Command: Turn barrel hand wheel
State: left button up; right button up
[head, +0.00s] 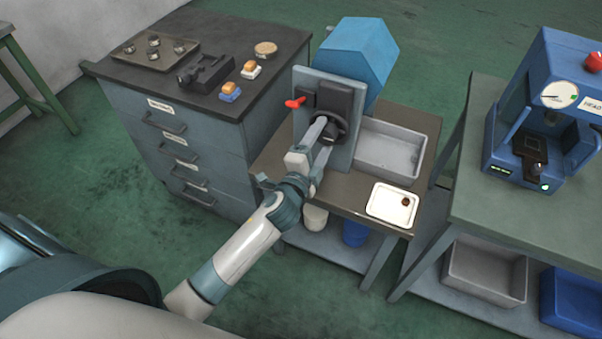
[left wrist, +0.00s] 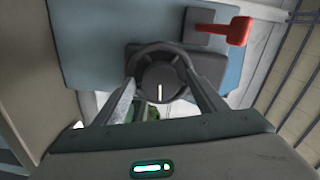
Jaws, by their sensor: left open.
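The blue hexagonal barrel (head: 357,52) sits behind a grey-blue upright panel on the low table. The black hand wheel (head: 335,124) is on the front of that panel. It also shows in the left wrist view (left wrist: 161,78), with a white mark pointing down on its hub. My left gripper (head: 324,133) is open at the wheel, one finger on each side of it. In the left wrist view the fingertips (left wrist: 163,88) flank the wheel's rim; I cannot tell whether they touch it. My right gripper is not in view.
A red lever (head: 295,102) sticks out beside the wheel. A grey bin (head: 390,152) and a white tray (head: 393,191) with a small brown thing stand on the low table. A drawer cabinet (head: 185,150) is at left, a blue machine (head: 541,110) on a table at right.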

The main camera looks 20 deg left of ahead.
pick_arm(q)
jog(key=s+b, duration=0.3)
jog(key=s, duration=1.2)
jog(key=shift+s+a+r+b, duration=0.15)
jog(key=shift+s+a+b, duration=0.15)
jog(key=shift+s+b, duration=0.1)
notch_tip(320, 180, down, 24)
jog(key=n+g, duration=0.3)
jog(key=g, duration=0.2)
jog(key=s+a+f+n+g, duration=0.15)
jog(key=s+f, duration=0.35)
jog(key=f, duration=0.5)
jog(key=s+a+f+n+g, duration=0.1)
jog(key=s+f+g, duration=0.25)
jog(key=f, duration=0.55)
jog(key=s+a+f+n+g, duration=0.1)
jog(key=s+f+n+g, duration=0.1)
jog(key=s+f, duration=0.5)
jog(key=s+a+f+n+g, duration=0.1)
jog(key=s+f, duration=0.6)
jog(key=s, duration=0.8)
jog(key=s+a+f+n+g, duration=0.1)
jog(key=s+f+n+g, duration=0.2)
jog(key=s+f, duration=0.4)
jog(key=s+n, duration=0.1)
jog(key=s, duration=0.3)
jog(key=shift+n+g, duration=0.3)
jog(key=shift+n, duration=0.05)
